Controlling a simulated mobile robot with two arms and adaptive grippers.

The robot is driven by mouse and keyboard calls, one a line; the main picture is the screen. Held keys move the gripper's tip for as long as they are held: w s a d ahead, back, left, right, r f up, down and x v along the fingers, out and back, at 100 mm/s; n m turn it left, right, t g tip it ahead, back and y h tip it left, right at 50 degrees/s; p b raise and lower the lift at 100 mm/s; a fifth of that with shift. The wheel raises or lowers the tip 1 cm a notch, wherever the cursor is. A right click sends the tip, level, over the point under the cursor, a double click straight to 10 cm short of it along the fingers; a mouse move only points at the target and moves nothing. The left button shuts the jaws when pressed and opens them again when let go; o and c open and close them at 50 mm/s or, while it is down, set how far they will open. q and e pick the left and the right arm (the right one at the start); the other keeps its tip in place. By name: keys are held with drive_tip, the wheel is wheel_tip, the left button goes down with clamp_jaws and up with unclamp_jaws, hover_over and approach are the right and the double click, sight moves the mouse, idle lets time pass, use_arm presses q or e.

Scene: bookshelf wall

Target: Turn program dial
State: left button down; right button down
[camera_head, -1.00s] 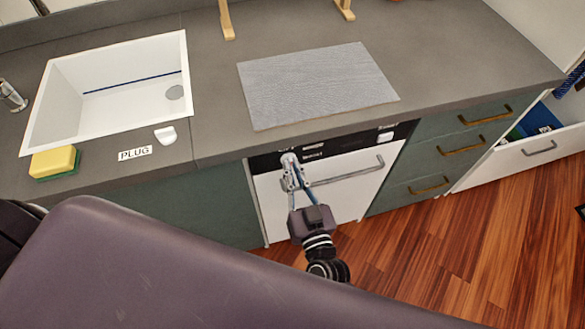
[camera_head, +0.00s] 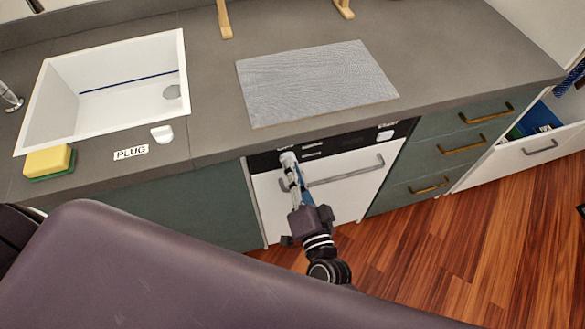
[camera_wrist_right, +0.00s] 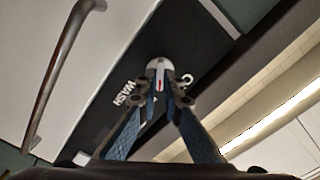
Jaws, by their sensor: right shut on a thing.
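The program dial (camera_head: 287,158) is a small pale knob on the dishwasher's black control panel (camera_head: 345,145), at its left end. In the right wrist view the dial (camera_wrist_right: 160,68) is white with a red mark, and the word WASH shows beside it. My right gripper (camera_head: 290,167) reaches up to the panel and is shut on the dial. In the right wrist view its fingertips (camera_wrist_right: 160,92) close on the dial from both sides. My left gripper is not in view.
The dishwasher handle (camera_head: 345,175) runs just right of the gripper. The countertop (camera_head: 215,110) overhangs above, with a sink (camera_head: 60,100), a sponge (camera_head: 48,162) and a grey mat (camera_head: 315,82). A drawer at right (camera_head: 540,147) stands open. The wooden floor (camera_head: 430,265) is clear.

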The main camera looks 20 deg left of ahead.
drive_tip(key=shift+m, duration=0.6)
drive_tip(key=c, duration=2.1)
unclamp_jaws()
drive_tip(key=v, duration=1.2)
drive_tip(key=shift+f, duration=0.15)
